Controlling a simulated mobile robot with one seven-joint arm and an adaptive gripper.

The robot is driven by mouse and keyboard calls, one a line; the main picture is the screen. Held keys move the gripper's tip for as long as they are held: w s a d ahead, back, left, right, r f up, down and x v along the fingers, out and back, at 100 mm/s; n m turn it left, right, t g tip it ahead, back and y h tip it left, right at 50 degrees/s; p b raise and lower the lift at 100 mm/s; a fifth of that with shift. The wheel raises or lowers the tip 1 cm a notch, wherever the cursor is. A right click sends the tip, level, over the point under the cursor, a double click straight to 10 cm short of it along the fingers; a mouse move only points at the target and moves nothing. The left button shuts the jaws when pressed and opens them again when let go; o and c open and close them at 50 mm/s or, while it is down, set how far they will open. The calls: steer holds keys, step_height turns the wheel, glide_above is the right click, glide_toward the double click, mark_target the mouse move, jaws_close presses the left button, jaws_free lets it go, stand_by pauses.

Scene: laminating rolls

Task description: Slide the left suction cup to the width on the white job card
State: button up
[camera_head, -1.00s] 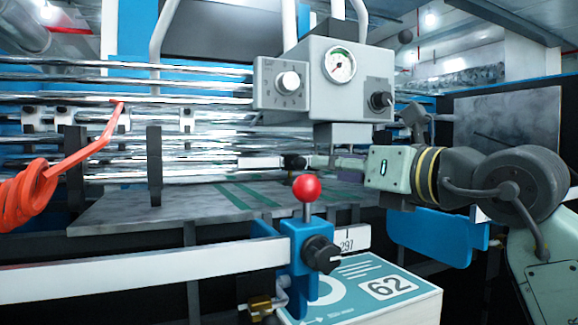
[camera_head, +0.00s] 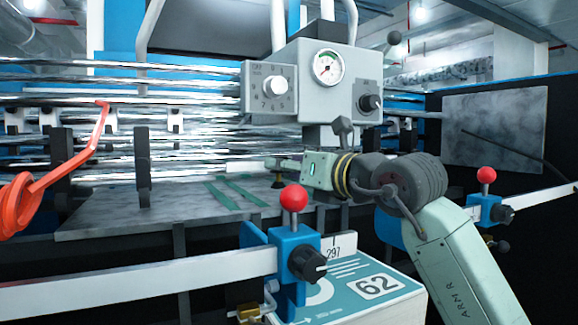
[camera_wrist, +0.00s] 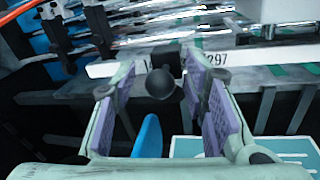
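My gripper (camera_head: 285,163) is above the grey table in the head view and points left. In the wrist view its two purple-padded fingers (camera_wrist: 190,100) are apart, with a round black knob (camera_wrist: 160,83) between them; I cannot tell whether they touch it. A white strip marked 297 (camera_wrist: 255,57) lies behind the knob. White brackets (camera_head: 175,120) hang at the rollers; I cannot tell which part is the left suction cup.
A second blue clamp (camera_head: 487,208) is at the right. A control box with a gauge (camera_head: 328,68) hangs above my gripper.

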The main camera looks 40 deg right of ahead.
jaws_close()
stand_by(0.7)
